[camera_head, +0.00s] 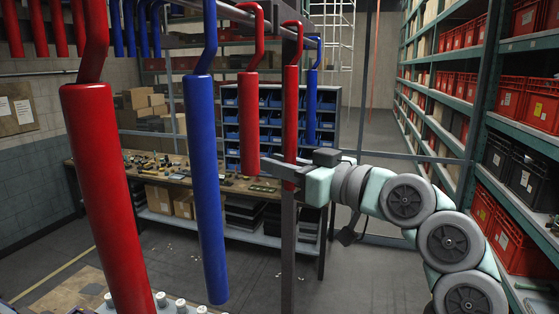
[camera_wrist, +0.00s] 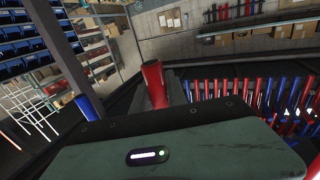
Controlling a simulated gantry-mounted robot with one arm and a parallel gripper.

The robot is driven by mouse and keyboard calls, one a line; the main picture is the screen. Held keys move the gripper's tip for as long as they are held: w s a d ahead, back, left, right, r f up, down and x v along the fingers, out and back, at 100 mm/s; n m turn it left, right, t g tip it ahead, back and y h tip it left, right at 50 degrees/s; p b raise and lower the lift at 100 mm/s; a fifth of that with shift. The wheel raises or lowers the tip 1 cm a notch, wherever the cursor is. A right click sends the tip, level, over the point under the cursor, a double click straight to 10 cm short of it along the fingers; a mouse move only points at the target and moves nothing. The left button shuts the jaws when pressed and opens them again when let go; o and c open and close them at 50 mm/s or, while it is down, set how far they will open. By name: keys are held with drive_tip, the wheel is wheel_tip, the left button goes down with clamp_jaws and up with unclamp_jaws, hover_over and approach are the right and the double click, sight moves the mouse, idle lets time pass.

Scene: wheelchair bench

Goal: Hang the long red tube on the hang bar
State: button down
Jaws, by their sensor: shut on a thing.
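Several red and blue tubes with hooked tops hang in a row along a thin hang bar (camera_head: 232,12). My gripper (camera_head: 280,167) is at the row's far part, reaching in from the right. It is shut on the lower part of a long red tube (camera_head: 291,110), which is upright, its hook at the bar's height. I cannot tell whether that hook rests on the bar. A shorter-looking red tube (camera_head: 249,115) hangs just left of it.
A large red tube (camera_head: 105,190) and a long blue tube (camera_head: 205,180) hang in the foreground; another blue tube (camera_head: 311,105) is close behind the held one. A workbench (camera_head: 250,187) and blue bins (camera_head: 325,120) stand behind. Shelving (camera_head: 480,100) lines the right.

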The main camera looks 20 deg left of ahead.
drive_tip(key=shift+f, duration=0.1)
drive_tip(key=c, duration=1.3)
unclamp_jaws()
drive_tip(key=shift+o, duration=0.2)
